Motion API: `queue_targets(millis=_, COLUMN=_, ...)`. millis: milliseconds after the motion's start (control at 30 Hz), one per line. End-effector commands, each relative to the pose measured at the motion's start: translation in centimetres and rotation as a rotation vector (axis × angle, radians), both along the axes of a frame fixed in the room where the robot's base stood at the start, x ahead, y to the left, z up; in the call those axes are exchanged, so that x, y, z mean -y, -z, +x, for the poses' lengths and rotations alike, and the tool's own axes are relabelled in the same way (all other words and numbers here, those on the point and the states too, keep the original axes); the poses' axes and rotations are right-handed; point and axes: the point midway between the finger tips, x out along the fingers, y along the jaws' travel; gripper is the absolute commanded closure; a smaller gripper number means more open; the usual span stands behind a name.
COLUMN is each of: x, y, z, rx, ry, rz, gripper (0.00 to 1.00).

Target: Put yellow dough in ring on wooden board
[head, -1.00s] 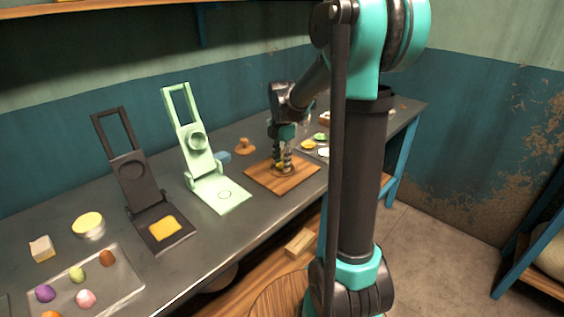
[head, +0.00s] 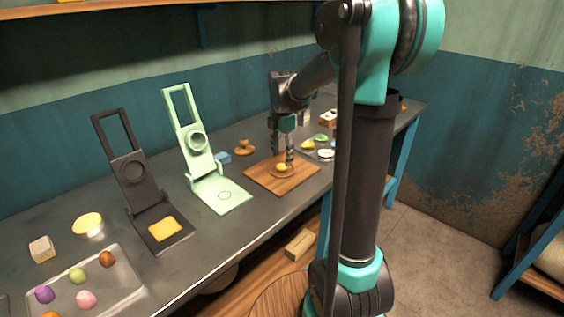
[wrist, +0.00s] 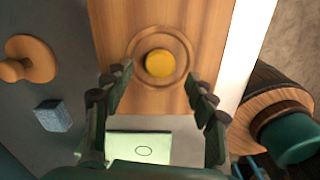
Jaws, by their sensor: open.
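The wooden board (head: 262,177) lies on the dark workbench, right of the green press. The yellow dough (wrist: 160,64) rests inside the ring (wrist: 137,78) on the board; in the head view the dough (head: 281,167) shows as a small yellow lump in the ring. My gripper (wrist: 161,95) is open and empty, its fingers spread wide on either side. In the head view my gripper (head: 283,157) is just above the board, over the dough, apart from it.
A green press (head: 215,191) and a black press (head: 150,215) stand to the left. A wooden stamp (head: 245,148) and a blue block (head: 222,158) lie behind the board. A tray (head: 112,270) of coloured dough balls is at the front left. Small coloured items lie behind the board's right.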

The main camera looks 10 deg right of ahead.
Motion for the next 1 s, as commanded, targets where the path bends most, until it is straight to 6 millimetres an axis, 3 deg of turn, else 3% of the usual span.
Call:
queue_targets(millis=200, x=0.0, y=-4.6, z=0.0, rx=0.000, ry=0.000, rz=0.000, gripper=0.43)
queue_targets(millis=433, x=0.0, y=-7.8, z=0.0, rx=0.000, ry=0.000, rz=0.000, gripper=0.43)
queue_targets(millis=600, x=0.0, y=-8.7, z=0.0, rx=0.000, ry=0.000, rz=0.000, gripper=0.43)
queue_targets(millis=1000, x=0.0, y=-8.7, z=0.0, rx=0.000, ry=0.000, rz=0.000, gripper=0.43)
